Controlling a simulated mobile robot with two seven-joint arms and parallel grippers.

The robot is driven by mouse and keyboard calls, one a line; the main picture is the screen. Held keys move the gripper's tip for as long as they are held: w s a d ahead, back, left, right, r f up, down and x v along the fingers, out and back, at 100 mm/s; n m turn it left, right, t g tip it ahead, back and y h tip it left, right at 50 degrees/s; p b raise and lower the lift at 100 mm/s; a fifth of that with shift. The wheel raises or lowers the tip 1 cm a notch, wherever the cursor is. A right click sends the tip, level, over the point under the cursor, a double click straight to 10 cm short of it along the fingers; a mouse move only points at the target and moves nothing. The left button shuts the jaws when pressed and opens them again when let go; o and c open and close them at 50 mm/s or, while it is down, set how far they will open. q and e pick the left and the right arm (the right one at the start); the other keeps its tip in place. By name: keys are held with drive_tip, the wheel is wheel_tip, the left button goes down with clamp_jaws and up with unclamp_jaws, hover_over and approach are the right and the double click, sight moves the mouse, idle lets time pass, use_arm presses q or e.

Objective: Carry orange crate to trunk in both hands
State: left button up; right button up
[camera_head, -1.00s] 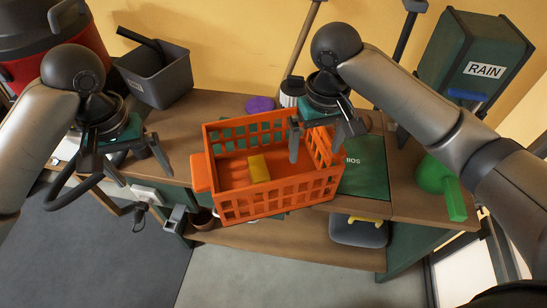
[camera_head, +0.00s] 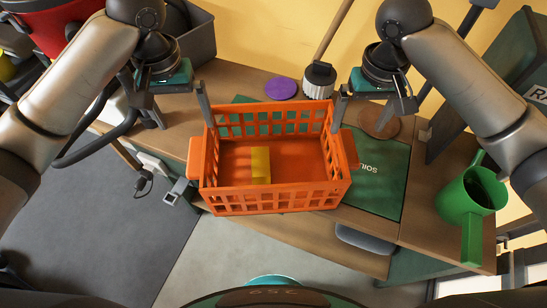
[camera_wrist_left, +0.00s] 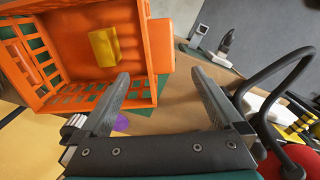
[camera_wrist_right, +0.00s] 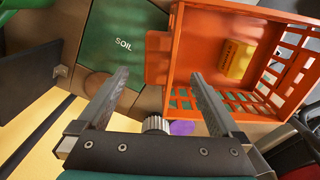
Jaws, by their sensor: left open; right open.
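The orange crate (camera_head: 275,202) sits on the wooden bench, with a yellow block (camera_head: 260,165) inside. It has an orange handle block at the left end (camera_head: 194,157) and another at the right end (camera_head: 350,150). My left gripper (camera_head: 184,122) is open and empty behind the left handle; in the left wrist view the handle (camera_wrist_left: 160,45) lies just ahead, between the fingertips. My right gripper (camera_head: 373,108) is open and empty behind the right handle; in the right wrist view the handle (camera_wrist_right: 157,60) shows between its fingertips. Contact cannot be told. No trunk is visible.
A brush (camera_head: 320,80) and purple disc (camera_head: 281,89) are behind. A grey bin (camera_head: 190,35) stands back left. Open floor (camera_head: 225,262) lies in front.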

sight(199, 152)
use_arm(q)
wheel_tip(199, 152, down, 14)
drive_tip(key=shift+f, duration=0.25)
use_arm(e)
wheel_tip(199, 152, down, 14)
drive_tip(key=shift+f, duration=0.25)
use_arm(q)
drive_tip(key=shift+c, duration=0.2)
use_arm(e)
drive_tip(key=shift+c, duration=0.2)
use_arm(q)
clamp_jaws()
use_arm(e)
clamp_jaws()
use_arm(q)
drive_tip(key=shift+r, duration=0.1)
use_arm(e)
drive_tip(key=shift+r, duration=0.1)
